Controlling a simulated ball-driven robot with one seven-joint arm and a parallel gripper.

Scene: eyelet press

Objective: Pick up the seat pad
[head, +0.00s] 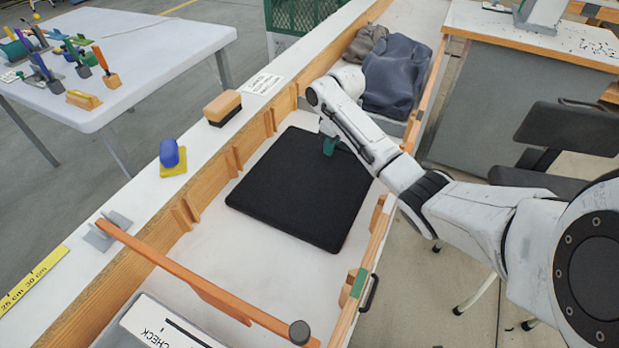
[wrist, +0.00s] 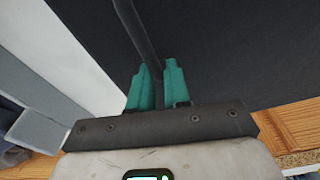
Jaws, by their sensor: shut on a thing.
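The seat pad (head: 297,195) is a flat, black, rounded square in the wooden-sided white trough in the head view. Its dark surface also fills much of the wrist view (wrist: 235,50). My gripper (head: 329,146) is at the pad's far right part, with its green fingers pointing down. In the wrist view the two green fingers of my gripper (wrist: 158,75) are shut on a thin dark strip, which looks like a strap or edge of the pad. Whether the pad lies flat on the trough floor or is slightly raised is hard to tell.
Behind the pad a grey tray holds a dark blue bag (head: 397,75). An orange bar (head: 200,285) crosses the near end of the trough. A brush (head: 223,108) and a blue-handled yellow block (head: 172,160) sit on the left ledge. A black chair (head: 565,140) stands at right.

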